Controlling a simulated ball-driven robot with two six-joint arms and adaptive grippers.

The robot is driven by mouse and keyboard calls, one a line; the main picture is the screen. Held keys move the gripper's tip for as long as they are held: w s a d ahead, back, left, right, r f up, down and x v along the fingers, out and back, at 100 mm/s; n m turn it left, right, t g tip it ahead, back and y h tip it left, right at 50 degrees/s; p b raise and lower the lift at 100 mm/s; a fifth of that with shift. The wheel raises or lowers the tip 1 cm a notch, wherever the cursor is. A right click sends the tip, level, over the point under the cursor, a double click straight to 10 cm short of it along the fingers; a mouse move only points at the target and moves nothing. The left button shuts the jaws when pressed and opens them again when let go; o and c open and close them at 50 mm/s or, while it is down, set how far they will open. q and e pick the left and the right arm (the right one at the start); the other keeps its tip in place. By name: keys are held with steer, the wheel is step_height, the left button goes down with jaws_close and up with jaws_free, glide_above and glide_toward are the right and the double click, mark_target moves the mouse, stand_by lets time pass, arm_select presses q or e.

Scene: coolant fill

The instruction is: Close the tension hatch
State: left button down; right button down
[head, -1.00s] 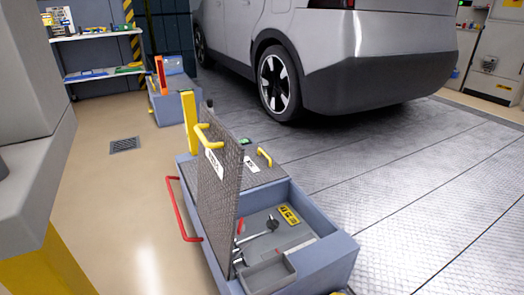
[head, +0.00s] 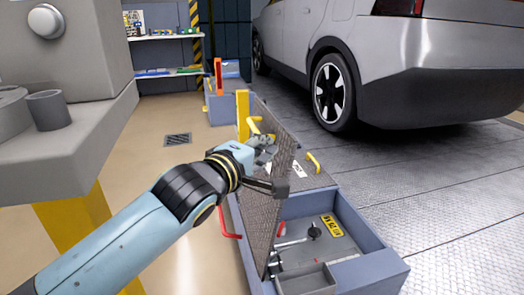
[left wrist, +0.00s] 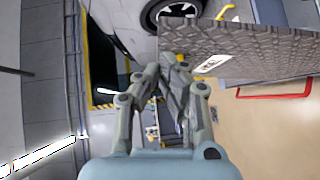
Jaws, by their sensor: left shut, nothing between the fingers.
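The tension hatch is a grey tread-plate lid (head: 262,215) standing steeply open on a blue-grey floor box (head: 375,255), leaning slightly over its opening. It has a yellow handle (head: 254,124) near its top and also shows in the left wrist view (left wrist: 265,45). My left gripper (head: 266,150) is at the upper part of the lid, on its left, outer side. Its fingers (left wrist: 173,65) are shut and empty, close to the lid's edge in the left wrist view. Whether they touch the lid I cannot tell. My right gripper is out of view.
The open box holds a lever (head: 313,231), a yellow label (head: 332,226) and a grey tray (head: 305,280). A red rail (head: 227,222) runs along its left side. A yellow post (head: 243,115) stands behind. A car (head: 440,75) is parked at the right. A grey machine (head: 65,130) stands left.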

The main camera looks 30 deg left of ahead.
mark_target(286, 133)
arm_select(q)
steer(key=shift+w+a+f, duration=0.15)
steer(key=shift+w, duration=1.2)
steer(key=shift+w+a+f, duration=0.1)
steer(key=shift+w+f, duration=0.05)
steer(key=shift+w, duration=1.15)
